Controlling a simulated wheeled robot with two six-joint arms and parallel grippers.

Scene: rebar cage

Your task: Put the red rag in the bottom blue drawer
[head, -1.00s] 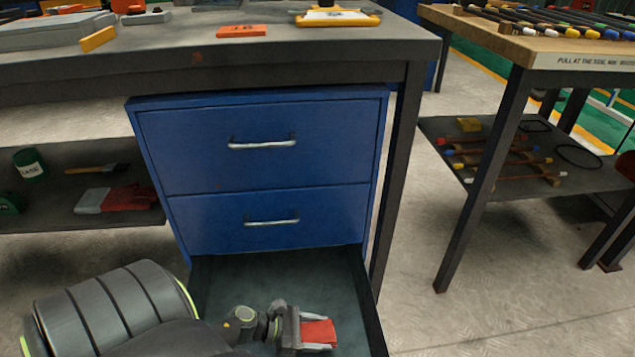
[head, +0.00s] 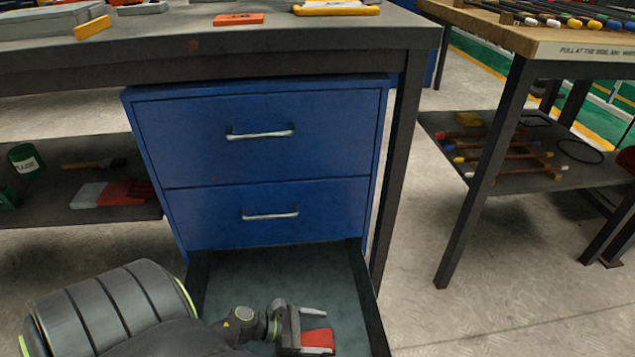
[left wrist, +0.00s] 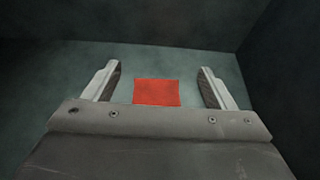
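The blue cabinet's bottom drawer (head: 345,285) is pulled open under two shut drawers. My left gripper (head: 316,333) is inside the open drawer. Its two fingers are spread apart, as the left wrist view (left wrist: 160,85) also shows. The red rag (head: 316,338) is between the fingers in the head view. In the left wrist view the red rag (left wrist: 156,92) shows as a small flat patch against the dark drawer floor, with gaps to both fingers. Part of the rag is hidden by the gripper. My right gripper is in neither view.
A grey workbench (head: 300,38) stands over the blue cabinet (head: 275,215). A lower shelf (head: 45,210) at left holds a green can, a brush and red-and-grey items. A wooden-topped table (head: 500,38) stands at right. The floor between it and the cabinet is clear.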

